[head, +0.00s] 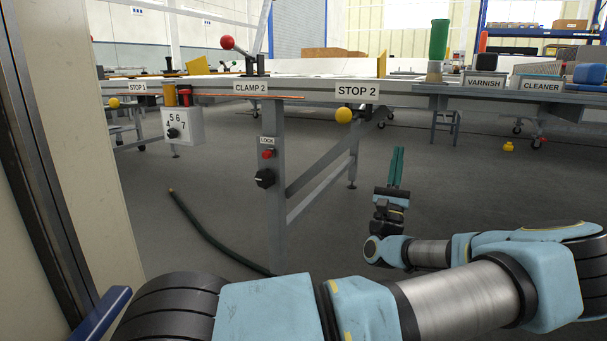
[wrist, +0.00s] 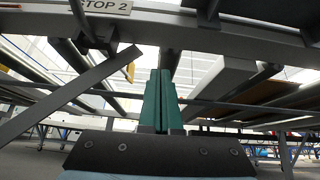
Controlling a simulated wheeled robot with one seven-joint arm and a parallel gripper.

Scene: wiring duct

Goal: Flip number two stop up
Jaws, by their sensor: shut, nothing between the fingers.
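The STOP 2 sign (head: 357,91) is fixed to the front edge of the long table. A yellow ball knob (head: 343,115) sits just under the sign, on a dark lever that runs back to the right under the table edge. My gripper (head: 398,150) points up, below and to the right of the knob, apart from it. Its green fingers (wrist: 161,78) are together with nothing between them. In the wrist view the STOP 2 sign (wrist: 108,6) shows at the top left, partly cut off; I cannot make out the yellow knob there.
The STOP 1 sign (head: 137,87) with its own yellow knob (head: 114,103) is at left. The CLAMP 2 sign (head: 250,87) has a red-ball lever (head: 227,42) above it. A table leg (head: 273,200) carries a black dial (head: 264,178). A dark hose (head: 205,232) lies on the floor.

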